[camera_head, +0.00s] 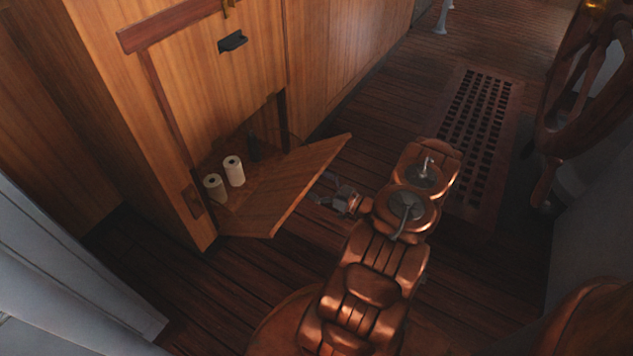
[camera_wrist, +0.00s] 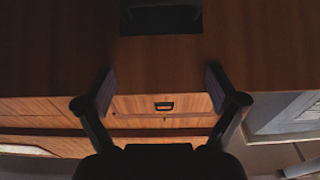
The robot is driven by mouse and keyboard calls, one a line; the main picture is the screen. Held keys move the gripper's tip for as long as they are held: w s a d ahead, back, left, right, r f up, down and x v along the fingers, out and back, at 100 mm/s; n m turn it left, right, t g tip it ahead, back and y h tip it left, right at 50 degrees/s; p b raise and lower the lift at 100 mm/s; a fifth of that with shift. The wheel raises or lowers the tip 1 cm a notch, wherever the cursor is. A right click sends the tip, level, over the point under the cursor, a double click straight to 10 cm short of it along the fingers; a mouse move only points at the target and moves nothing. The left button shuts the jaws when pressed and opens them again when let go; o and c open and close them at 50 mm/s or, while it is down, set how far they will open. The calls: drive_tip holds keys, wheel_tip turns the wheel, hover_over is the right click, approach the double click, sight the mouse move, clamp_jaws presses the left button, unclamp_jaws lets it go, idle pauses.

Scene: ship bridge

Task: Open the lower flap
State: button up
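The lower flap (camera_head: 283,187) is a wooden panel at the bottom of the wooden cabinet. It is hinged down and stands out from the cabinet front, with the compartment behind it uncovered. My gripper (camera_head: 326,188) is low, just beyond the flap's outer edge and partly hidden behind it. In the wrist view my gripper (camera_wrist: 160,84) has its two fingers wide apart with nothing between them. A wooden surface, probably the flap (camera_wrist: 60,50), fills the upper part of that view, with a dark piece (camera_wrist: 160,18) at the top. I cannot tell whether the fingers touch the wood.
Two white rolls (camera_head: 234,171) (camera_head: 214,187) stand in the opened compartment. An upper panel with a black handle (camera_head: 233,41) is closed above. A floor grating (camera_head: 478,135) and a ship's wheel (camera_head: 585,105) are to the right.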

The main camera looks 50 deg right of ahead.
drive_tip(key=s+d+f, duration=0.1)
drive_tip(key=s+f, duration=0.4)
drive_tip(key=f, duration=0.1)
idle(1.0)
drive_tip(key=shift+s+p, duration=0.1)
drive_tip(key=shift+p, duration=0.5)
idle(0.4)
